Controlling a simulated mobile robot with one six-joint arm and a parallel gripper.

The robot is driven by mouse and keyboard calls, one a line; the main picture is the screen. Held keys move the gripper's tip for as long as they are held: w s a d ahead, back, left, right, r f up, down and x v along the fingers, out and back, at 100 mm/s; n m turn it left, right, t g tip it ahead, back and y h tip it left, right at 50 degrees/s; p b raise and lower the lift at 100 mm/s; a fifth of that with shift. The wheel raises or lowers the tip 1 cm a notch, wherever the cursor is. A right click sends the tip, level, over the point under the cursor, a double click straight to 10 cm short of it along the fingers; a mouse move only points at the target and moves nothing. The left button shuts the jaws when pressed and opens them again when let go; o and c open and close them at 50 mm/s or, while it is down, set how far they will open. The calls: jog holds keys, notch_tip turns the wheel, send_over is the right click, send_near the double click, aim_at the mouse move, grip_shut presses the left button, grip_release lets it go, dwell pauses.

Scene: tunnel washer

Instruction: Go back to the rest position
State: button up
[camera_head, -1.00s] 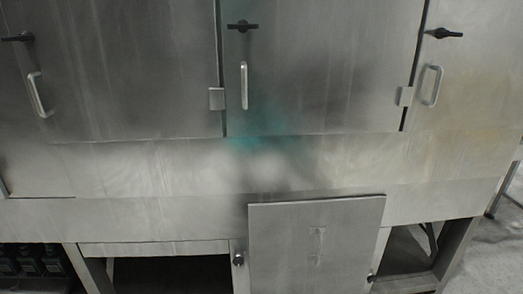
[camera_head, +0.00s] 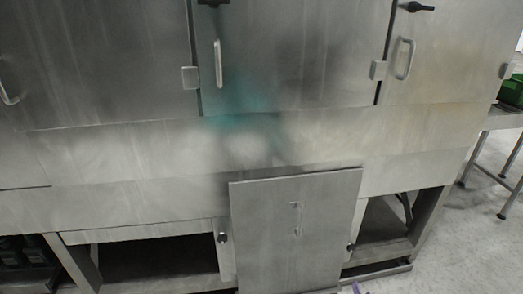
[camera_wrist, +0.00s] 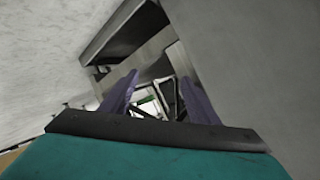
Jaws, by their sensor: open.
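My gripper (camera_wrist: 158,90) is in the wrist view, with its two purple fingers apart and its teal body at the bottom. Nothing is held between the fingers. Beyond them is a dark, framed gap with metal bars, too small to make out fully. A small purple piece, likely a fingertip of my gripper, shows at the bottom edge of the head view; the rest of the arm is out of that frame. The steel washer (camera_head: 150,150) fills most of the head view. Its lower front panel (camera_head: 290,245) stands close to the gripper's visible tip.
The washer has upper doors with handles (camera_head: 218,62) and open bays (camera_head: 155,262) below. A metal table (camera_head: 505,120) with a green crate (camera_head: 512,92) stands at the right. The grey floor (camera_head: 465,240) is clear at the lower right.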

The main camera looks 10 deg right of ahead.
jog(key=s+a+f+n+g+y, duration=0.1)
jog(key=s+a+n+g, duration=0.15)
jog(key=a, duration=0.45)
jog(key=s+a+f+n+g+p, duration=0.15)
jog(key=a+g, duration=0.25)
jog(key=a, duration=0.4)
jog(key=s+a+f+n+g+y+b, duration=0.1)
jog(key=a+f+n+g, duration=0.15)
jog(key=a, duration=0.45)
jog(key=s+a+r+n+g+y, duration=0.1)
jog(key=s+a+r+g, duration=0.3)
jog(key=s+a, duration=0.4)
jog(key=s+a+r+n+g+y+p, duration=0.1)
jog(key=s+a+r+n+g+y, duration=0.1)
jog(key=s+a, duration=0.6)
jog(key=a+r+n+g, duration=0.1)
jog(key=a+n+g, duration=0.1)
jog(key=a, duration=0.2)
jog(key=shift+r+n, duration=0.35)
